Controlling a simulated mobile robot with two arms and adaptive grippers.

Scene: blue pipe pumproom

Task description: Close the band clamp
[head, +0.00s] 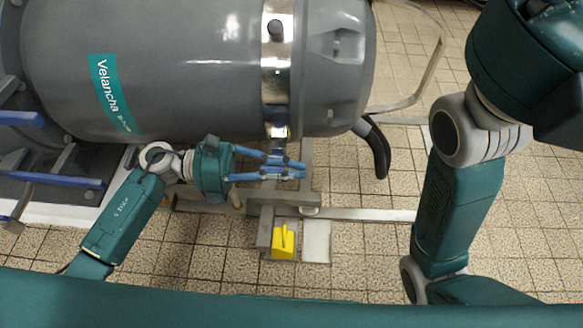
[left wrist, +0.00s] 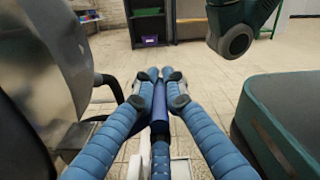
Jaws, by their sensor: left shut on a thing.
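The band clamp (head: 276,60) is a shiny metal band around the grey tank (head: 170,70). Its lower fastening shows just above my left gripper (head: 296,169). My left gripper is below the tank's underside, with its blue fingers pointing right. In the left wrist view, the fingers (left wrist: 160,88) come together on a blue-covered bar, which looks like the clamp's lever (left wrist: 160,127). The fingers hide part of the lever, so its exact angle to the band is unclear. My right arm stands at the right; its gripper is out of view.
A black curved handle (head: 376,149) juts out right of the tank. Below are metal frame bars (head: 370,215) and a yellow piece (head: 283,241). Blue levers (head: 50,180) are at the left.

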